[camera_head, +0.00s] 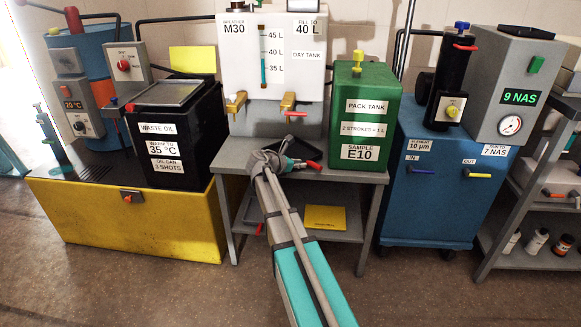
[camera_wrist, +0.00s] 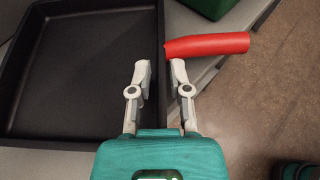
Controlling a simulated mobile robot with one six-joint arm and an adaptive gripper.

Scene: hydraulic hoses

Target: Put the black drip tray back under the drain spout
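The black drip tray (camera_wrist: 75,70) fills the left of the wrist view, lying on a grey bench top. A red handle (camera_wrist: 207,45) stands out from its right side. In the head view the tray (camera_head: 303,149) is a small dark patch on the bench, partly hidden by my arm, with the red handle (camera_head: 314,165) at its front. My gripper (camera_wrist: 159,70) is open, its fingers to either side of the tray's right rim. I cannot tell whether they touch it. Two brass spouts, left (camera_head: 237,102) and right (camera_head: 289,103), stick out below the white day tank (camera_head: 270,55).
The green pack tank (camera_head: 363,120) stands right of the tray on the grey bench (camera_head: 232,160). The black waste oil box (camera_head: 175,130) on a yellow base (camera_head: 130,222) is left. A blue filter cart (camera_head: 430,205) stands right. A yellow item (camera_head: 325,218) lies on the lower shelf.

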